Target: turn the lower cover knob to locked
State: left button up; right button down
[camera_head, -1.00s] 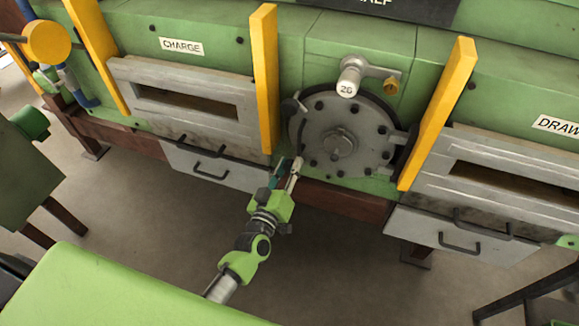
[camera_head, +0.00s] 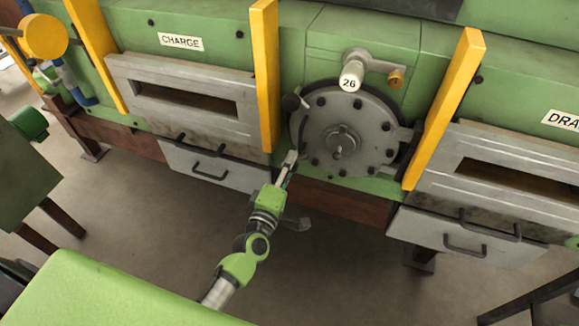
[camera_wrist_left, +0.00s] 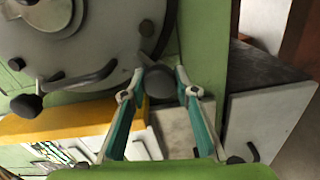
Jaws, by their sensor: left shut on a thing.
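The round grey bolted cover (camera_head: 345,120) sits in the green furnace front, between two yellow posts. My left gripper (camera_head: 291,158) is at its lower left edge. In the left wrist view the lower cover knob (camera_wrist_left: 158,82), dark and rounded, lies between the fingertips of my left gripper (camera_wrist_left: 158,94), which is shut on it. My right gripper is not in view.
A white cylinder marked 26 (camera_head: 351,76) sticks out above the cover. Yellow posts stand left (camera_head: 264,75) and right (camera_head: 443,110) of it. Grey doors with handles flank them. The floor below is open.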

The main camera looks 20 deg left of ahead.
pick_arm(q)
jog(key=shift+n, duration=0.6)
jog(key=o, duration=1.1)
jog(key=shift+c, duration=0.2)
jog(key=s, duration=1.2)
jog(key=shift+a, duration=0.25)
